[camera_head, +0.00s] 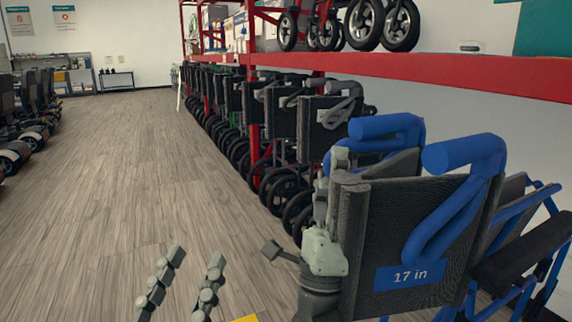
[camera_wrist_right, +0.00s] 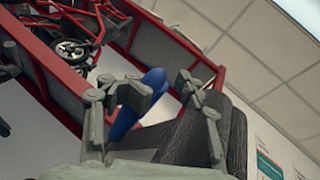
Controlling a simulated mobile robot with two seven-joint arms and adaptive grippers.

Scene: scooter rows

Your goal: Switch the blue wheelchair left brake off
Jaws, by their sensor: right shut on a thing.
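The blue wheelchair (camera_head: 385,225) stands at the right of the head view, with a dark backrest, blue push handles and a "17 in" label. My right gripper (camera_head: 339,160) is upright at the backrest's left edge, close to the far blue handle. In the right wrist view its fingers (camera_wrist_right: 165,86) are on either side of the wheelchair's blue tube (camera_wrist_right: 151,84) and dark backrest (camera_wrist_right: 236,125); the exact contact is hard to see. My left gripper (camera_head: 197,256) is open and empty over the floor. The left brake is not visible; the backrest hides the lower wheelchair.
A row of dark folded wheelchairs (camera_head: 276,112) runs back under a red shelf (camera_head: 450,73) with more wheeled items on it. Scooters (camera_head: 28,115) line the left side. The wooden floor (camera_head: 130,180) between the rows is clear.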

